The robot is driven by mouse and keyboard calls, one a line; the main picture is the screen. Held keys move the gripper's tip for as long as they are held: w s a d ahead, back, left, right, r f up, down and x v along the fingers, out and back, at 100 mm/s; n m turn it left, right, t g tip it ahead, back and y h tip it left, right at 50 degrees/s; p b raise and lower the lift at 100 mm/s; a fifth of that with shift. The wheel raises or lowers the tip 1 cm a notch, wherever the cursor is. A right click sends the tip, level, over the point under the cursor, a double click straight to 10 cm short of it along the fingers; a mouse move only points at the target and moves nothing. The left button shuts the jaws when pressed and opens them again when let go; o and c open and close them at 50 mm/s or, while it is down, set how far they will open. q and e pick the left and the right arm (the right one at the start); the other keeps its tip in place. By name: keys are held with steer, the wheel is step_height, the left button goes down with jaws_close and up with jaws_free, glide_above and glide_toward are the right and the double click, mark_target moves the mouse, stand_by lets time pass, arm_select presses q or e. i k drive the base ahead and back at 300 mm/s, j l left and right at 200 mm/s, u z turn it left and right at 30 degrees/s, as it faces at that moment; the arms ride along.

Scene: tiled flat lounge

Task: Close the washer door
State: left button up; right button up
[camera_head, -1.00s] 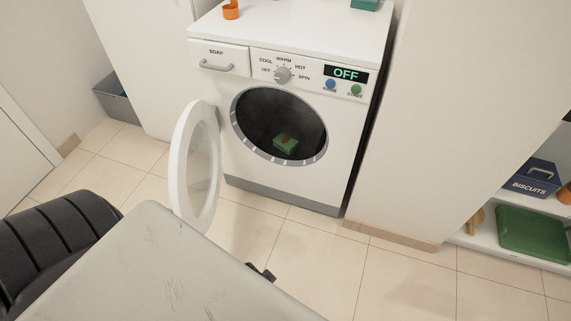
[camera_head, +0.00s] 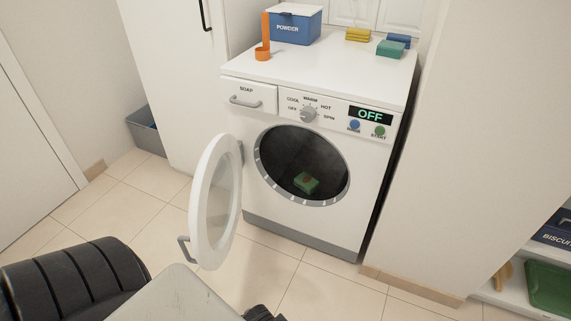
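The white washer (camera_head: 260,208) stands ahead against the wall, its display reading OFF. Its round door (camera_head: 215,200) is swung wide open to the left, hinged at the left side of the opening. A grey handle (camera_head: 184,248) sticks out from the door's free edge. The dark drum (camera_head: 300,160) is exposed, with a green and brownish item (camera_head: 306,183) inside. Parts of my own body fill the bottom left of the view. Neither gripper's fingers can be made out, so I cannot see either one at the door.
On the washer top are a blue POWDER box (camera_head: 293,27), an orange scoop (camera_head: 263,50) and yellow (camera_head: 358,35) and teal (camera_head: 390,48) blocks. A grey bin (camera_head: 146,132) stands at the left. A low shelf (camera_head: 500,298) is at the right. Tiled floor (camera_head: 330,290) is clear before the washer.

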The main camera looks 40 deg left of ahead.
mark_target(209, 259)
steer(key=k+j+u, duration=0.2)
steer(key=j, duration=1.05)
steer(key=j+u, duration=0.25)
steer(key=j, duration=1)
